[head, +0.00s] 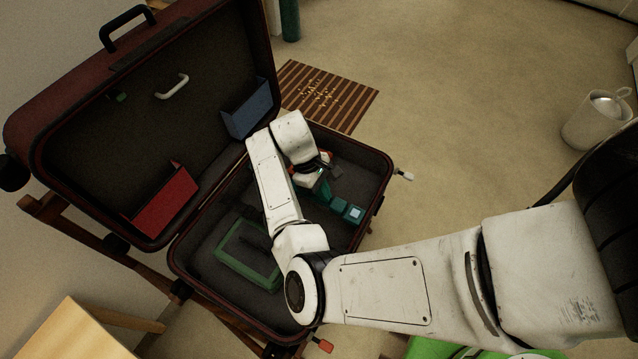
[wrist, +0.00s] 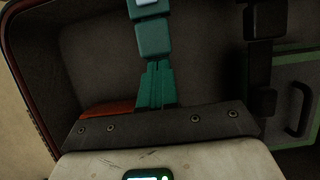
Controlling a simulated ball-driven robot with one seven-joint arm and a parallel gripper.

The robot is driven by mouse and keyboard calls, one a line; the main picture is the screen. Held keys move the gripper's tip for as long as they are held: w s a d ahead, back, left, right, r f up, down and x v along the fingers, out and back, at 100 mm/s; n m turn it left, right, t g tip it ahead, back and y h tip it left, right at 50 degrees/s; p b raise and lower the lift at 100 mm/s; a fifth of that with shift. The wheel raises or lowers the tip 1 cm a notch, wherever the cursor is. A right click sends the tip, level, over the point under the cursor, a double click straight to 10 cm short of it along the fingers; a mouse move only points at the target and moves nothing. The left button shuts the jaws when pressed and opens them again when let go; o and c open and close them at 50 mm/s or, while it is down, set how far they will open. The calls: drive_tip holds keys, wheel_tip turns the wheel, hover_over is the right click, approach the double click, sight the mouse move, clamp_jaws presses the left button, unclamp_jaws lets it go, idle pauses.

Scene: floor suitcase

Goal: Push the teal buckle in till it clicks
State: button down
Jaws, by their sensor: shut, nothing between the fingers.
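The teal buckle lies on the floor of the open suitcase (head: 215,265). In the head view it is a teal block (head: 338,205) with a second teal piece (head: 355,213) bearing a pale face at its right. In the wrist view the block (wrist: 152,38) sits at top centre, with the pale-faced piece (wrist: 148,9) cut by the top edge. I cannot tell whether the two pieces are fully joined. My gripper (head: 321,190) points down into the case, its teal fingers (wrist: 156,68) shut and empty. Their tips meet the block's near edge in view; contact is unclear.
A green-framed panel with a dark handle (head: 220,252) lies left of my arm. A dark strap (wrist: 258,70) runs beside the buckle. An orange item (wrist: 105,109) shows beside my fingers. The raised lid (head: 120,140) holds red and blue pockets. The case rim stands close right.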

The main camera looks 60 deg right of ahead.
idle(0.4)
drive_tip(key=p, duration=0.3)
drive_tip(key=shift+s+d+r, duration=0.2)
drive_tip(key=shift+s+r, duration=0.15)
drive_tip(key=p, duration=0.1)
drive_tip(key=s+p, duration=0.1)
drive_tip(key=shift+a+f+p, duration=0.1)
drive_tip(key=shift+f+p, duration=0.1)
drive_tip(key=shift+p, duration=0.2)
drive_tip(key=shift+s+a+f, duration=0.1)
drive_tip(key=shift+s+f, duration=0.1)
drive_tip(key=shift+f, duration=0.1)
drive_tip(key=shift+s, duration=0.1)
drive_tip(key=shift+r, duration=0.1)
drive_tip(key=p+v, duration=0.9)
drive_tip(key=v, duration=0.1)
drive_tip(key=shift+w, duration=0.4)
